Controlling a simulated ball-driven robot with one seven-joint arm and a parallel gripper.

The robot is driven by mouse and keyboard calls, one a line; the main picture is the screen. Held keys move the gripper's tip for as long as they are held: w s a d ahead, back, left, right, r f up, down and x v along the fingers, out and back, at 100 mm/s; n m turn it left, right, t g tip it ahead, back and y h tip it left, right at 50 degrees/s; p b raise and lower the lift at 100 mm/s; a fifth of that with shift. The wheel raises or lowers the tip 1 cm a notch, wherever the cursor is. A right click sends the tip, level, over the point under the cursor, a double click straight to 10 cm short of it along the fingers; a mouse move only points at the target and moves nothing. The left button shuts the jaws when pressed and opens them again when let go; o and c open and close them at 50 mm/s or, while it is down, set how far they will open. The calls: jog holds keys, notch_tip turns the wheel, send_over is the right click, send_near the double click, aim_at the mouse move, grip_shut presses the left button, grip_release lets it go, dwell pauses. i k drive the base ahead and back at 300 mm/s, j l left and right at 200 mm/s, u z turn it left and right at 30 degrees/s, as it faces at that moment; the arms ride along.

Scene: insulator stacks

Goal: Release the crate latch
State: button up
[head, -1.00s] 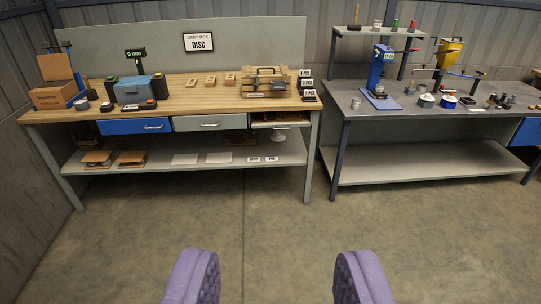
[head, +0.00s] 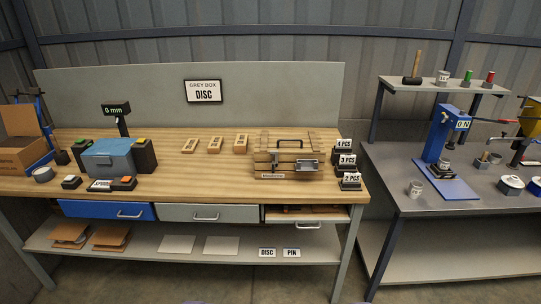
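The wooden crate (head: 270,160) stands on the right part of the left workbench, with a dark handle on its top. A grey metal latch (head: 309,157) is on the right of its front face. I cannot tell from here how the latch is set. My gripper (head: 280,302) shows only as slivers of its purple fingertips at the bottom edge, wide apart. It is open, with nothing seen between the tips, and is well short of the crate.
The wooden workbench (head: 215,185) has a half-open drawer (head: 305,215) below the crate. Count signs (head: 346,161) stand right of the crate, small wooden blocks (head: 215,145) left. A grey bench (head: 400,200) with a blue press (head: 440,135) is at right.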

aim_at(273, 165)
jog(key=i+j, duration=0.1)
jog(key=i, duration=1.1)
jog(key=i+j, duration=0.15)
jog(key=i, duration=1.05)
